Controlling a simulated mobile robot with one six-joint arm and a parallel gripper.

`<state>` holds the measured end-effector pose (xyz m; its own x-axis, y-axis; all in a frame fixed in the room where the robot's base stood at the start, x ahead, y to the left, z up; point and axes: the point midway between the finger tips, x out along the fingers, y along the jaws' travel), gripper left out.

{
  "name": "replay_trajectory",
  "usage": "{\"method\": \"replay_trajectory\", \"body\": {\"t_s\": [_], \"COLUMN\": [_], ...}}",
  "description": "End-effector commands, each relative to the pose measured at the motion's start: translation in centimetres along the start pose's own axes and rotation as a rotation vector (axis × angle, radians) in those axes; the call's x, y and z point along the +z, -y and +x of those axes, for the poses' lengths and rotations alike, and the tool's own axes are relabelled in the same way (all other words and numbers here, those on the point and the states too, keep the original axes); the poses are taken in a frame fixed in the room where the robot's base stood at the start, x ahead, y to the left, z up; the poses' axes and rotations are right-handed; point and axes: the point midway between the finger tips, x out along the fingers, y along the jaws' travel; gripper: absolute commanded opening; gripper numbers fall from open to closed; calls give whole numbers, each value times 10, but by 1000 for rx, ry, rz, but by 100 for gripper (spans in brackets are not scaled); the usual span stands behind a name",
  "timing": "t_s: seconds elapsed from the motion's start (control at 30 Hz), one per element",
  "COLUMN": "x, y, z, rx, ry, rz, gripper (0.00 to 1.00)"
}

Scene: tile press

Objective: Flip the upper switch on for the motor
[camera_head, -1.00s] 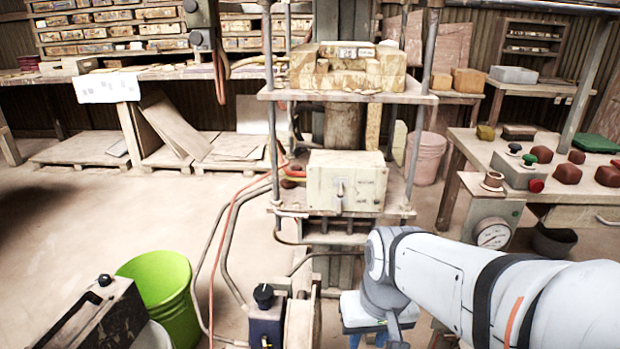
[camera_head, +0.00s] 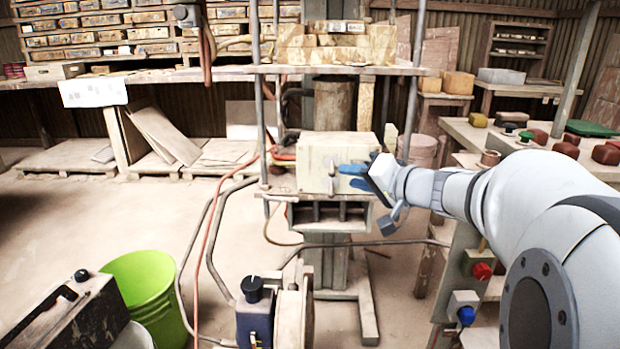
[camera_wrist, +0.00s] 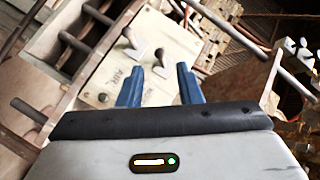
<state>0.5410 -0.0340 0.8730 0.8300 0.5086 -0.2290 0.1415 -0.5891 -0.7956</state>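The pale switch box (camera_head: 322,160) sits on the press shelf in the head view, with a small lever on its front. In the wrist view its worn panel (camera_wrist: 90,75) carries two metal toggle levers, one farther left (camera_wrist: 131,42) and one farther right (camera_wrist: 161,66). Lettering reading "AIR" shows near the left finger; more lettering beside it is partly hidden, so I cannot tell which lever is the motor's. My gripper (camera_wrist: 159,85) is open, its blue fingers apart, with the right lever showing between and beyond the fingertips. In the head view my gripper (camera_head: 354,176) is at the box's right front.
Press posts and a loaded upper shelf (camera_head: 340,70) frame the box. Hoses hang at its left. A green bucket (camera_head: 150,290) and a blue unit with a black knob (camera_head: 254,310) stand below. A bench (camera_head: 470,135) with red and green pieces is at right.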

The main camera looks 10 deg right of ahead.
Motion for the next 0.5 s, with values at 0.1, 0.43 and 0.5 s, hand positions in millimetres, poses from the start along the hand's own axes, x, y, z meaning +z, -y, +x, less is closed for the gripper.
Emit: {"method": "replay_trajectory", "body": {"t_s": [0.1,0.43,0.5], "x": [2,2,2], "y": [-1,-1,0], "z": [20,64,68], "rx": [-2,1,0], "ry": [5,3,3], "rz": [1,1,1], "gripper": [32,32,32]}}
